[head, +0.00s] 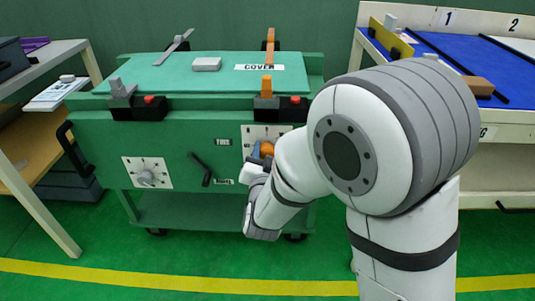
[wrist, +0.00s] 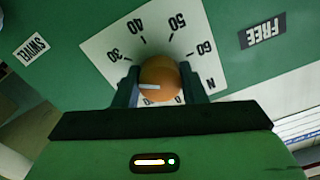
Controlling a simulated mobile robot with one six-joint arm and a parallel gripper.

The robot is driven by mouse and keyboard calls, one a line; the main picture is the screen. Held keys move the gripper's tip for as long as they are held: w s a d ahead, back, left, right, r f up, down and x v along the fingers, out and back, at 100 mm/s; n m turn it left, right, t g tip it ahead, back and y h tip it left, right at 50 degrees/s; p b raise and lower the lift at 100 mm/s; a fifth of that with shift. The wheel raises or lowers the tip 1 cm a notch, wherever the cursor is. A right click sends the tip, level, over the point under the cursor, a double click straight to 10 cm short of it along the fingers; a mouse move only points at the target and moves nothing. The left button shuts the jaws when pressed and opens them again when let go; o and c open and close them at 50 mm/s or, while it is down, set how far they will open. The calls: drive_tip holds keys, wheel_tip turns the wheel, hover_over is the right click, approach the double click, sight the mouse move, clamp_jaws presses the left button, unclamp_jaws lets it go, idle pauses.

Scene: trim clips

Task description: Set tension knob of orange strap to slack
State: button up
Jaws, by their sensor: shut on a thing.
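The orange knob (wrist: 158,74) sits on a white dial plate (wrist: 105,45), with one finger of my gripper (wrist: 160,80) on each side, shut on it. The knob's white mark points left in the wrist view. The dial reads 30, 40, 50, 60 and N; its part nearest my gripper is mostly hidden. In the head view the orange knob (head: 266,149) shows just beyond my wrist, and its plate (head: 255,132) is partly covered. The orange strap (head: 270,46) stands at the right side of the cover, with an orange piece (head: 267,86) at its front.
A second dial with a grey knob (head: 146,178) is on the left of the green cart front. A black lever (head: 203,170) stands between the dials. A grey strap (head: 173,46) is at the cover's left. A table (head: 40,62) and a blue-topped bench (head: 440,52) flank the cart.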

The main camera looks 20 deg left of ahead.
drive_tip(key=shift+n, duration=0.3)
drive_tip(key=n+p, duration=0.1)
drive_tip(key=n, duration=0.4)
drive_tip(key=shift+n+p, duration=0.3)
drive_tip(key=n+p, duration=0.2)
drive_tip(key=n, duration=0.4)
drive_tip(key=shift+r, duration=0.1)
drive_tip(key=n+p, duration=0.3)
drive_tip(key=n, duration=0.3)
drive_tip(key=shift+n, duration=0.3)
drive_tip(key=n+p, duration=0.3)
drive_tip(key=n, duration=0.2)
drive_tip(key=shift+n, duration=0.3)
drive_tip(key=o, duration=1)
